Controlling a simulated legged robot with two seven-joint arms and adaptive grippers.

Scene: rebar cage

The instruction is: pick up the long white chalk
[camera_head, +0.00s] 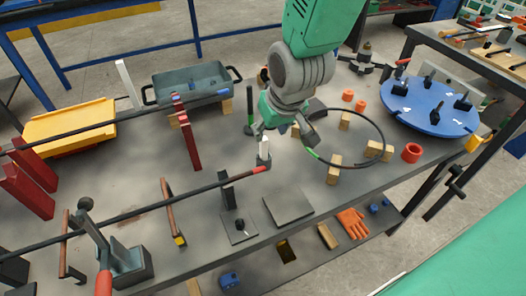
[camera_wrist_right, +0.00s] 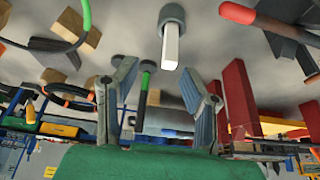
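A short-looking white stick of chalk (camera_head: 264,147) stands upright in a small grey round holder (camera_head: 264,160) on the grey table. In the right wrist view the white chalk (camera_wrist_right: 171,45) sticks out of its grey holder (camera_wrist_right: 171,14), beyond the fingertips. My right gripper (camera_head: 284,138) is above and just behind the chalk, pointing down. In the right wrist view its two fingers (camera_wrist_right: 158,85) are spread wide with nothing between them. A taller white bar (camera_head: 128,85) stands at the back left; I cannot tell whether it is chalk. My left gripper does not show.
A black rod with a red end (camera_head: 190,192) passes in front of the chalk. A green-handled tool (camera_head: 250,122) stands left of the gripper. A black ring (camera_head: 383,147), wooden blocks (camera_head: 334,169) and a blue disc (camera_head: 430,108) lie to the right. A grey bin (camera_head: 192,85) is behind.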

